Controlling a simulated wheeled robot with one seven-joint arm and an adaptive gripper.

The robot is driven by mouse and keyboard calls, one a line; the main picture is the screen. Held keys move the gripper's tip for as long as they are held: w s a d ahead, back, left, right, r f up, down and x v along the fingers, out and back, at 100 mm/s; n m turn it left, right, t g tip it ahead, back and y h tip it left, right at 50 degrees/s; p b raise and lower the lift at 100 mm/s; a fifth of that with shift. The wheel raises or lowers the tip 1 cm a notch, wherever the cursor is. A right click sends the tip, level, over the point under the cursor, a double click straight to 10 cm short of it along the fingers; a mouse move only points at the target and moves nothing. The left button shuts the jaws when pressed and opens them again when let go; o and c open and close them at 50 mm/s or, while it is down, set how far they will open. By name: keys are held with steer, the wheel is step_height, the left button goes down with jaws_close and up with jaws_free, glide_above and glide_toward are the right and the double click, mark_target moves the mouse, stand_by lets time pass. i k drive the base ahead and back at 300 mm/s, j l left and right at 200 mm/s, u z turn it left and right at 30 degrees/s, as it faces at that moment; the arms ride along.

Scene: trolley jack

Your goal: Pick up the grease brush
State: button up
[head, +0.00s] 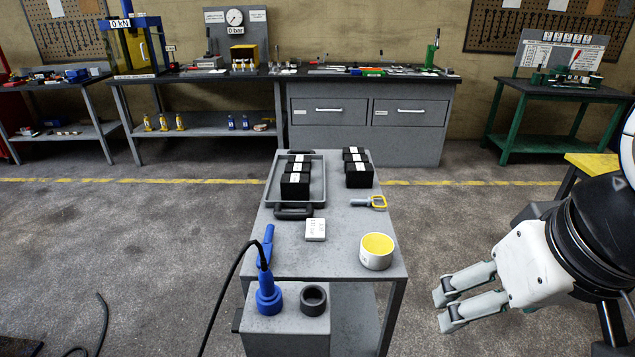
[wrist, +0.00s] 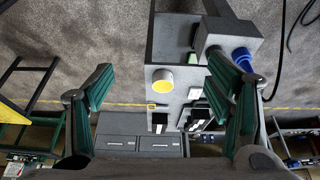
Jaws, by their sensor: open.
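I cannot make out a grease brush for certain in either view. A small grey tool with a yellow loop (head: 370,201) lies on the grey trolley (head: 340,258), right of its middle; its yellow part also shows small in the wrist view (wrist: 151,106). A round tub with yellow contents (head: 377,252) stands near the trolley's front right corner; the wrist view shows it (wrist: 162,86) between the fingers, at a distance. My gripper (head: 446,306) is open and empty, right of the trolley and apart from it. Its spread fingers frame the wrist view (wrist: 160,78).
A blue tool with a black hose (head: 268,292) and a dark ring (head: 313,299) stand at the trolley's front. A tray (head: 319,185) and black blocks (head: 358,170) are at its back. A long bench (head: 450,76) lines the wall.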

mark_target(267, 245)
steer(key=i+l+u, duration=0.3)
steer(key=i, duration=0.15)
steer(key=i+l+u, duration=0.3)
steer(key=i+l, duration=0.1)
steer(key=i, duration=0.05)
